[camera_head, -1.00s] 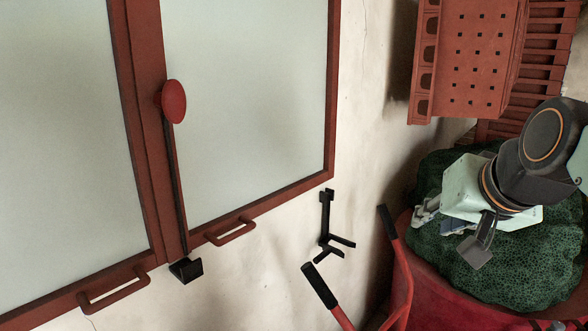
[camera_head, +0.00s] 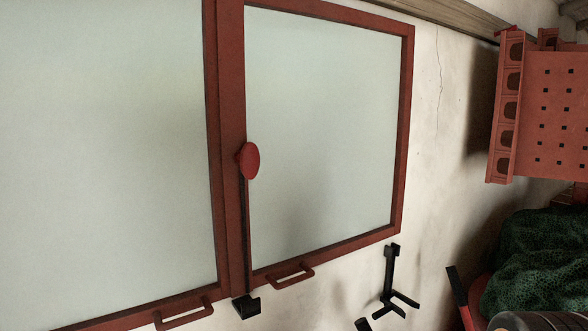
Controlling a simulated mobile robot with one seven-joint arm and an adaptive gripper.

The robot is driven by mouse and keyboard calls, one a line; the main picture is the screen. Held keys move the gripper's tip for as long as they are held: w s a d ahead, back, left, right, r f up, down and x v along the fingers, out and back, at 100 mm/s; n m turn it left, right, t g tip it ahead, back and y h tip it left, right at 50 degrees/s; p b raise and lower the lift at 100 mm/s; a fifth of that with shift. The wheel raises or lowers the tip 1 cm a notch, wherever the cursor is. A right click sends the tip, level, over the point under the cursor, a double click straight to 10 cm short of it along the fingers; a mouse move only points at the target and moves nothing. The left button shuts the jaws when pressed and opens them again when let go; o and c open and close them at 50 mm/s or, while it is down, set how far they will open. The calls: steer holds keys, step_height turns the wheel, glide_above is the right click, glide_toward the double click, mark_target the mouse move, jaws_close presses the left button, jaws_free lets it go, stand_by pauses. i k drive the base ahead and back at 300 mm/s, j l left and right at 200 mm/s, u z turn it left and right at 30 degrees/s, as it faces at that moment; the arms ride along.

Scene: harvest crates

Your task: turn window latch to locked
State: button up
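The window (camera_head: 322,122) has red-brown frames and pale frosted panes, and looks shut. The latch shows as a red oval knob (camera_head: 249,161) on the upright bar between the two panes. A thin dark rod (camera_head: 246,235) runs from the knob down to a black bracket (camera_head: 246,307) below the frame. Whether the latch stands locked or unlocked I cannot tell. My gripper is out of view; only a rounded part of my arm shows at the bottom right edge, well apart from the latch.
Red handles (camera_head: 290,276) sit on the lower window frame. A black wall hook (camera_head: 391,280) is to the right. Red perforated crates (camera_head: 550,105) and a dark green bundle (camera_head: 545,245) stand at the right. A black-gripped handle (camera_head: 458,288) rises at the lower right. The space before the panes looks clear.

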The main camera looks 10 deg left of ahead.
mark_target(248, 158)
steer(key=u, duration=1)
